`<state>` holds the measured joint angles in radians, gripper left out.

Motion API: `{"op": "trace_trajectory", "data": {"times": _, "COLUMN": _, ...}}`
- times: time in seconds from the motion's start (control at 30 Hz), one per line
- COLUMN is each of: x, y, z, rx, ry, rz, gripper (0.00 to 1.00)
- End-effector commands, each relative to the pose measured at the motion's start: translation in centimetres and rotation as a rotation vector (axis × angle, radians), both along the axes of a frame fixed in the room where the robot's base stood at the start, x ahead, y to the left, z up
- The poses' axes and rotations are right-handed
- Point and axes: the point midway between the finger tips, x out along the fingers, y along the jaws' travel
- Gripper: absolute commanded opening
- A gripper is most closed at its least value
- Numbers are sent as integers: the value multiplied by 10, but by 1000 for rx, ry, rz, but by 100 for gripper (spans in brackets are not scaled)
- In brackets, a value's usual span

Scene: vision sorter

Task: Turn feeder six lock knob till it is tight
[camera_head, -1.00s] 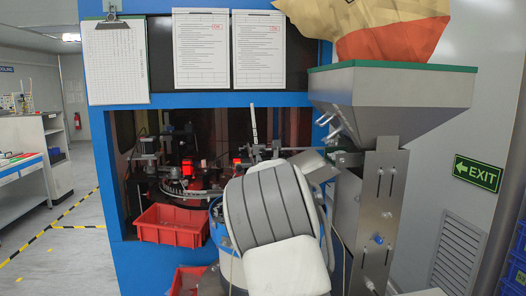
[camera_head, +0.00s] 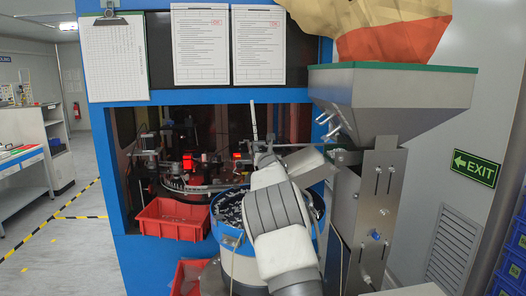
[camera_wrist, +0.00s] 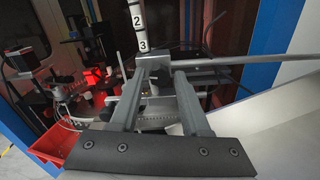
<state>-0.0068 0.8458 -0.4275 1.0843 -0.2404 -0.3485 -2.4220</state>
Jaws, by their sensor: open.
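My gripper (camera_wrist: 157,76) shows in the wrist view with its two grey fingers apart. A silver clamp block (camera_wrist: 153,63) sits at the fingertips, at the foot of a post (camera_wrist: 138,22) marked 2 and 3. A metal rod (camera_wrist: 250,59) runs right from the block. I cannot tell whether the fingers touch the block. In the head view my arm hides most of the gripper, and the post (camera_head: 253,120) rises behind it. A blue knob (camera_head: 376,236) is on the steel feeder column (camera_head: 378,200). No label shows which knob is feeder six's lock.
A steel hopper (camera_head: 390,98) stands right of my arm. A blue-rimmed bowl (camera_head: 226,232) with dark small parts is below my arm. Red bins (camera_head: 172,220) stand at the left. The machine's blue frame (camera_head: 112,170) surrounds the opening. Floor at far left is free.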

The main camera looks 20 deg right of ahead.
Motion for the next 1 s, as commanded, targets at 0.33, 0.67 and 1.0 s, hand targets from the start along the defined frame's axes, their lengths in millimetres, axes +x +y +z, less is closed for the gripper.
{"op": "trace_trajectory", "data": {"times": 0.33, "x": 0, "y": 0, "z": 0, "rx": 0, "ry": 0, "rz": 0, "gripper": 12}}
{"op": "trace_trajectory", "data": {"times": 0.67, "x": 0, "y": 0, "z": 0, "rx": 5, "ry": -1, "rz": 0, "gripper": 0}}
{"op": "trace_trajectory", "data": {"times": 1.0, "x": 0, "y": 0, "z": -2, "rx": 129, "ry": -28, "rz": 0, "gripper": 0}}
